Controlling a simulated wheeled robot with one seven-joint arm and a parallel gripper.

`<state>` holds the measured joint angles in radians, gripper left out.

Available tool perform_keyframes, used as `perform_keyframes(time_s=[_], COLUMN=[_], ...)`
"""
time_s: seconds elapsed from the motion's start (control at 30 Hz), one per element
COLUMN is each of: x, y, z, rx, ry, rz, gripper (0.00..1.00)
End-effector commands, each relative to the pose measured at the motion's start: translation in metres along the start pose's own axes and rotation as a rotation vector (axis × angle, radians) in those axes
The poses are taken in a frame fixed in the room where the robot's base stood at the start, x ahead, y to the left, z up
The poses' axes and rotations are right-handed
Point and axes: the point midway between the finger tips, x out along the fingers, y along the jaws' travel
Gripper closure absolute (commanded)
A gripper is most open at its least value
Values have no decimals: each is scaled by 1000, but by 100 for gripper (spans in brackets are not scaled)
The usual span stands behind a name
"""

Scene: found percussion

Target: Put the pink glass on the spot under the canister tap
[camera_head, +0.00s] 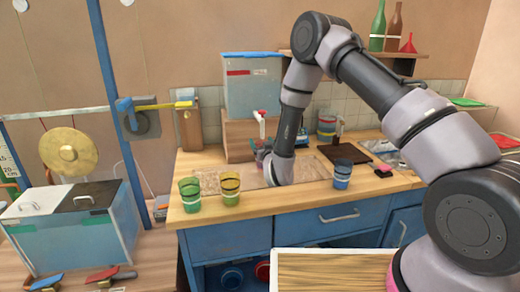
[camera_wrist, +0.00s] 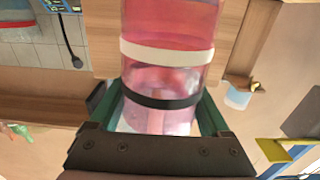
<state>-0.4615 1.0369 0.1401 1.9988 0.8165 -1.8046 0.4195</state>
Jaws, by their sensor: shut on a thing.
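The pink glass (camera_wrist: 168,85), with a white band and a black band, fills the middle of the wrist view between the jaws of my gripper (camera_wrist: 158,112). My gripper is shut on it. In the head view my gripper (camera_head: 266,163) is low at the counter, in front of the wooden block, and mostly hides the glass. The canister (camera_head: 253,95) is a clear bluish box with a blue lid, standing on the wooden block (camera_head: 238,140). Its tap (camera_head: 261,122), white with a red top, is just above my gripper. The spot under the tap is hidden.
A green glass (camera_head: 190,195) and a yellow glass (camera_head: 230,190) stand at the counter's front left. A blue glass (camera_head: 342,174) stands right of my gripper. A dark board (camera_head: 352,153) lies farther right. A blue post (camera_head: 130,130) rises at the left.

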Motion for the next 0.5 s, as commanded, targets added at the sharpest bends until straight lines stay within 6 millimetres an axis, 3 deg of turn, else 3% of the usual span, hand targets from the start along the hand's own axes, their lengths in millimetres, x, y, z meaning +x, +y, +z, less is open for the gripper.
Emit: perform_keyframes(time_s=[0.33,0.5], x=[27,25], y=[0,0], z=[-1,26], rx=[1,-1], ry=[2,-2], rz=[0,0], gripper=[100,100])
